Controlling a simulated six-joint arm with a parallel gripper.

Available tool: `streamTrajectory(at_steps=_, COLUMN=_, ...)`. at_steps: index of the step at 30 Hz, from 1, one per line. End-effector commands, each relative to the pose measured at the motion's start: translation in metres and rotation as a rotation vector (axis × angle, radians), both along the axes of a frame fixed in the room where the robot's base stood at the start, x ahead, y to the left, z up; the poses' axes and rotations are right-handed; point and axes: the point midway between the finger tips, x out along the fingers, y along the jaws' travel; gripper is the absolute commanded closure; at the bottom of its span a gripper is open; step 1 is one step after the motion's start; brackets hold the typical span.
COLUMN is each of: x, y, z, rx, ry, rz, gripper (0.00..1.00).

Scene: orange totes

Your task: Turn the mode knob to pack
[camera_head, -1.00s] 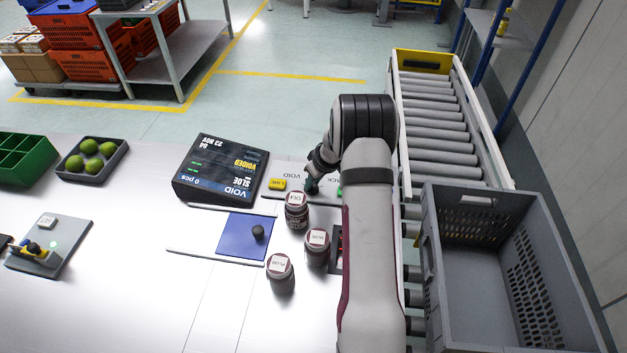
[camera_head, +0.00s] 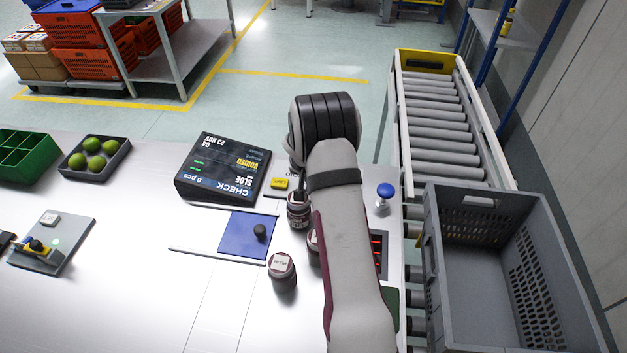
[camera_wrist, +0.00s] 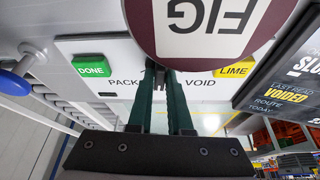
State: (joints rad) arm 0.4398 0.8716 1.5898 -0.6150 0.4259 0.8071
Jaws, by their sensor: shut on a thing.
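The mode panel (camera_wrist: 205,100) shows in the wrist view with the words PACK and VOID either side of my fingers. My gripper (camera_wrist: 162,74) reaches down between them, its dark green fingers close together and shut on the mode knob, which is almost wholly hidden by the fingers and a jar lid. In the head view my gripper (camera_head: 299,190) is over the panel behind the fig jar. The display (camera_head: 222,168) reads CHECK in the head view.
The fig jar (camera_head: 298,212) stands right beside my gripper; its lid (camera_wrist: 205,30) covers the fingertips in the wrist view. Two more jars stand nearby, one (camera_head: 282,270) clear of my arm. A blue button (camera_head: 385,190) and a grey tote (camera_head: 480,260) are to the right.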

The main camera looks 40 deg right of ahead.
Motion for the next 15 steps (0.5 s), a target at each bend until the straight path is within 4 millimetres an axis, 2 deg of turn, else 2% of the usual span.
streamTrajectory(at_steps=15, x=0.0042, y=0.003, z=-0.0006, rx=0.002, ry=-0.001, rz=-0.49, gripper=1.0)
